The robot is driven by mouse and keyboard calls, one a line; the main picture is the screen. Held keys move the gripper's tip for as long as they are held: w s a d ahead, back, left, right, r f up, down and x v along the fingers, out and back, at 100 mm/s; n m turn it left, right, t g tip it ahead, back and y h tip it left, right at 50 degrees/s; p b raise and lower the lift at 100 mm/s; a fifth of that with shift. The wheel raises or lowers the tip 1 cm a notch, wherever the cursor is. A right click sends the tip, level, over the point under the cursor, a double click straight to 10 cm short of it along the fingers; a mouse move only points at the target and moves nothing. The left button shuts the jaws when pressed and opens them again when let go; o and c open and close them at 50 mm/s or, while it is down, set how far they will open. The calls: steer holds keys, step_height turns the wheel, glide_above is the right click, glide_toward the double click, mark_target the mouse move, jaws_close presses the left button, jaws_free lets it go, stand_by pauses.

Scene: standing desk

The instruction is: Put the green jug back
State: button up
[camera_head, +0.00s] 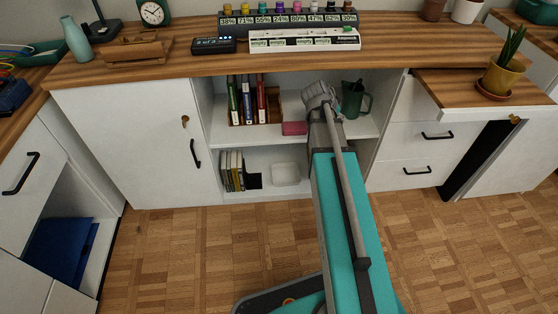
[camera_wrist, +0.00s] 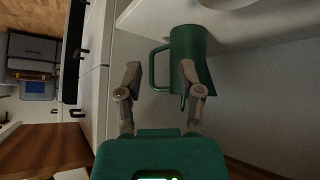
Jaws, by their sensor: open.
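The green jug (camera_head: 351,100) stands upright at the right side of the upper shelf (camera_head: 366,129) in the open cabinet. In the wrist view the jug (camera_wrist: 203,60) is just ahead of my gripper (camera_wrist: 160,70), with its looped handle towards the left. My gripper is open. One finger overlaps the jug's body in this view, and the handle shows between the two fingers. I cannot tell whether either finger touches the jug. In the head view my arm hides the fingers.
Several books (camera_head: 247,100) and a pink box (camera_head: 294,128) share the upper shelf. A white bowl (camera_head: 286,174) sits on the lower shelf. The wooden desktop (camera_head: 330,67) lies above, with a white power strip (camera_head: 304,39). A potted plant (camera_head: 503,78) stands at right.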

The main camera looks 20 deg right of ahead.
steer(key=s+a+f+n+g+y, duration=0.1)
steer(key=s+a+n, duration=0.3)
steer(key=a, duration=0.5)
steer(key=s+a+f+n+g+y, duration=0.1)
steer(key=s+a+n+y, duration=0.3)
steer(key=a, duration=0.6)
steer(key=s+a+f+n+y, duration=0.2)
steer(key=s+a+n, duration=0.2)
steer(key=a, duration=0.5)
steer(key=shift+a+f+n+g+y, duration=0.15)
steer(key=shift+f+n+g+y, duration=0.15)
steer(key=shift+g+y, duration=0.1)
steer(key=shift+r, duration=0.15)
step_height(320, 180, up, 37)
steer(key=p, duration=3.7)
steer(key=shift+r, duration=0.15)
